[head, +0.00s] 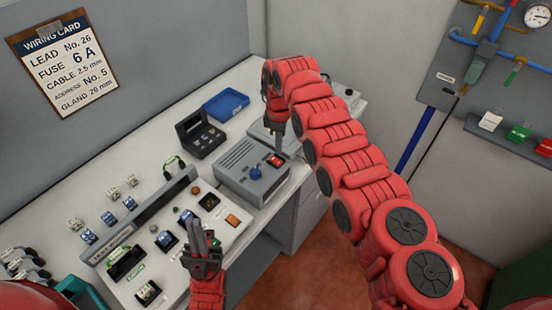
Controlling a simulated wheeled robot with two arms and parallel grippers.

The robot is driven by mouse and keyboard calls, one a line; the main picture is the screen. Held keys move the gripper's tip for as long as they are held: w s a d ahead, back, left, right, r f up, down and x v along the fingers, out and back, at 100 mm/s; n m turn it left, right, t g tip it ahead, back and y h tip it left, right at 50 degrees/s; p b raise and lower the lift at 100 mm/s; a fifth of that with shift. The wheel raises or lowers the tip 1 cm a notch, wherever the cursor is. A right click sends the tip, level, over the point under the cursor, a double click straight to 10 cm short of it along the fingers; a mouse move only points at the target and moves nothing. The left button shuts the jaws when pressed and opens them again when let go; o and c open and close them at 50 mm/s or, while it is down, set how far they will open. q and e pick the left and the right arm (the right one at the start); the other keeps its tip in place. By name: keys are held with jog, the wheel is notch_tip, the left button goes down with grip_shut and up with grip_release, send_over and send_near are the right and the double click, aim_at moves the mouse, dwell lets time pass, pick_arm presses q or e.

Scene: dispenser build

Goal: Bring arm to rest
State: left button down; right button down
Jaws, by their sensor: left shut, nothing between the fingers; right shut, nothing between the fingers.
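My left gripper (204,232) is at the lower middle, in front of the white panel on the bench. Its fingers point up and away, and nothing shows between them. My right arm is red and segmented; it reaches in from the lower right and bends over at the top. My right gripper (279,145) hangs from its end with the fingers pointing down. It is above or beside the far right part of the grey box with a red switch (252,172); I cannot tell if it touches. I see nothing held in it.
The white bench (62,185) carries a panel with sockets and modules (230,218), several loose modules (109,219), a black holder (199,134) and a blue tray (226,104). A wiring card (66,62) hangs on the left wall. A pipe board (470,75) is at right. Brown floor (290,272) is clear.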

jog(key=shift+r, duration=1)
